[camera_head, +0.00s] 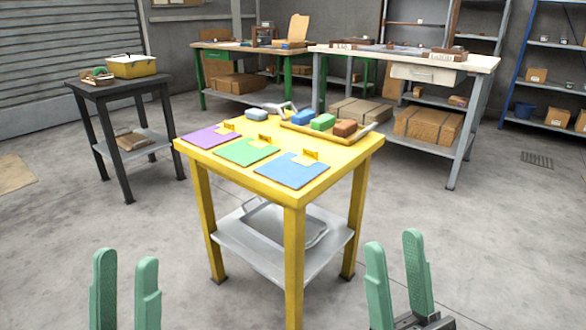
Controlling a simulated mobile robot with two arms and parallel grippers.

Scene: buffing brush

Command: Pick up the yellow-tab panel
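Three flat panels lie in a row on the yellow table: a purple panel (206,136), a green panel (246,151) and a blue panel (291,170). Each has a small raised tab at its far edge: the purple one's (229,125), the green one's (264,139) and the blue one's (311,153). All three tabs look yellow, close to the table's colour. My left gripper (126,260) is open and empty at the lower left, apart from the table. My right gripper (394,243) is open and empty at the lower right, also apart from it.
Behind the panels, the yellow table (340,163) bears a tray (292,127) with blue, green and reddish-brown blocks. A greyish block (257,114) is beside it. A lower shelf (245,246) holds a metal tray. A dark side table (105,88) stands left. Floor around is clear.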

